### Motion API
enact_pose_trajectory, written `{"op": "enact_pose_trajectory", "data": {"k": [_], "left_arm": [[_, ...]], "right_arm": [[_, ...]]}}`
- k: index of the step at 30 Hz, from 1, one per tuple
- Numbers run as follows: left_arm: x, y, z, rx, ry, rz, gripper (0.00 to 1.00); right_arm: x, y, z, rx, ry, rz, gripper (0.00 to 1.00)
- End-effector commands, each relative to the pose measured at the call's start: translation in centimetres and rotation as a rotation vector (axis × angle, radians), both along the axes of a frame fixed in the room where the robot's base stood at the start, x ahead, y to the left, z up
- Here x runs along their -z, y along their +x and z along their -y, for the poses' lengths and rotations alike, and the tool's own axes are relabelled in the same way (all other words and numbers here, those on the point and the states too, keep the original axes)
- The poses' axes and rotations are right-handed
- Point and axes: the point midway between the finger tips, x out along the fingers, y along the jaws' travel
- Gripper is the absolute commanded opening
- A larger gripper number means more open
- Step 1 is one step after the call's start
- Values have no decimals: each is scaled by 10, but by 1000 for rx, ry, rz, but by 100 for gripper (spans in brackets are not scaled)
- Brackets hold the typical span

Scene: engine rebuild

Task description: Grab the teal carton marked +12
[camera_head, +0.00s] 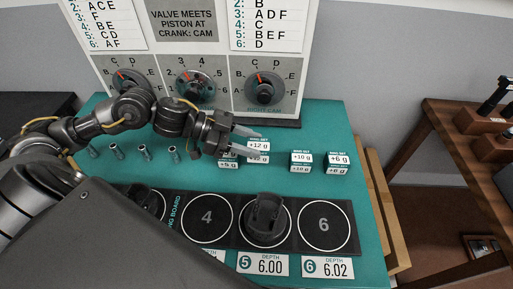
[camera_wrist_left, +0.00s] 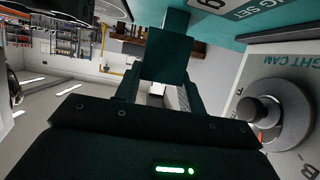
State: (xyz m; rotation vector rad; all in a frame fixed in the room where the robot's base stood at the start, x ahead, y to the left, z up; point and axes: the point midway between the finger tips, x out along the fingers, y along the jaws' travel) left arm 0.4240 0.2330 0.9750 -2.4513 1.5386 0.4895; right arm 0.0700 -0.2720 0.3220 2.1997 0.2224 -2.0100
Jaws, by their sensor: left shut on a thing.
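The teal-and-white carton marked +12 g (camera_head: 258,146) is on the teal table in the head view, in the row of small cartons below the dial panel. My left gripper (camera_head: 250,142) comes in from the left, with its two pale fingers on either side of this carton. It is shut on the carton. In the left wrist view a dark teal block (camera_wrist_left: 165,57), which looks like the carton, sits between the fingers. I cannot tell whether the carton is clear of the table. My right gripper is not in view.
A carton marked +5 g (camera_head: 228,164) is close by on the left, partly under my gripper. Cartons marked +10 g (camera_head: 301,161) and +6 g (camera_head: 338,162) stand to the right. The dial panel (camera_head: 224,82) rises behind. A black ring board (camera_head: 236,228) lies in front.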

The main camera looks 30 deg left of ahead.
Motion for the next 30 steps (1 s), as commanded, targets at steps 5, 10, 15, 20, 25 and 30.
{"op": "enact_pose_trajectory", "data": {"k": [5,10,15,20,25,30], "left_arm": [[-29,-42,-9,1,12,-8,16],[-51,-60,-10,1,1,-14,16],[-57,-75,-13,2,1,-12,16],[-61,-87,-15,2,1,-9,16],[-67,-99,-17,2,0,-8,16],[-68,-108,-19,1,0,-4,16]], "right_arm": [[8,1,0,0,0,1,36],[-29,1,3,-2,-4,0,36],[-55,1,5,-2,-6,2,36],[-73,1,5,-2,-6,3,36],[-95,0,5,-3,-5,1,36],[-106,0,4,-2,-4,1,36]]}}
